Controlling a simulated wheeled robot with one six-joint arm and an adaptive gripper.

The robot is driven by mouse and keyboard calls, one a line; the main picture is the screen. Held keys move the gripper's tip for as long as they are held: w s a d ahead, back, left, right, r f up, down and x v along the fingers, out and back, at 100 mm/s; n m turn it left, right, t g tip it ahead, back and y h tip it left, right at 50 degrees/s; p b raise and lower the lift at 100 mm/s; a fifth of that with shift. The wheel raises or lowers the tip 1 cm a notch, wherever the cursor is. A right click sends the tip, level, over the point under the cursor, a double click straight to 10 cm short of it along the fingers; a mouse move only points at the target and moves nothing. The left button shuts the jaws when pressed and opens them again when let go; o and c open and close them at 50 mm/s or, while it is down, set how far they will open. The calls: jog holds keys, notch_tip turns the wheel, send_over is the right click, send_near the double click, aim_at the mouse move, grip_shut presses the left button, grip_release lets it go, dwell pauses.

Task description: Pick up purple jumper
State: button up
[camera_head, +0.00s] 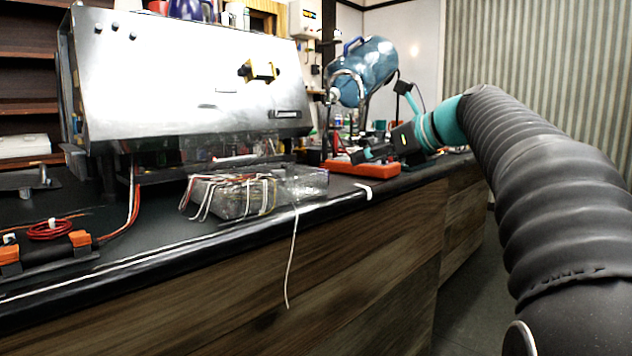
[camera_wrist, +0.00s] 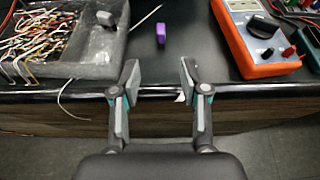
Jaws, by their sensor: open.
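The purple jumper (camera_wrist: 161,33) is a small purple block on the dark counter top in the wrist view. It lies between the tray of wires and the orange meter. My gripper (camera_wrist: 158,75) is open and empty, with its two fingers apart near the counter's front edge. The jumper is beyond the fingertips, roughly in line with the gap between them, and not touched. In the head view my gripper (camera_head: 372,152) is seen from the side, over the counter near the orange meter. I cannot make out the jumper in the head view.
A grey tray (camera_wrist: 98,70) of jumper wires stands left of the jumper. The orange multimeter (camera_wrist: 222,40) stands to the right, and also shows in the head view (camera_head: 350,168). A large steel brewer (camera_head: 190,80) stands at the left. A white wire (camera_head: 291,262) hangs over the counter edge.

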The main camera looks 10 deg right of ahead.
jog(key=b+x, duration=0.1)
jog(key=x, duration=1.2)
jog(key=shift+w+a+b, duration=0.15)
jog(key=shift+w+b, duration=0.15)
grip_shut()
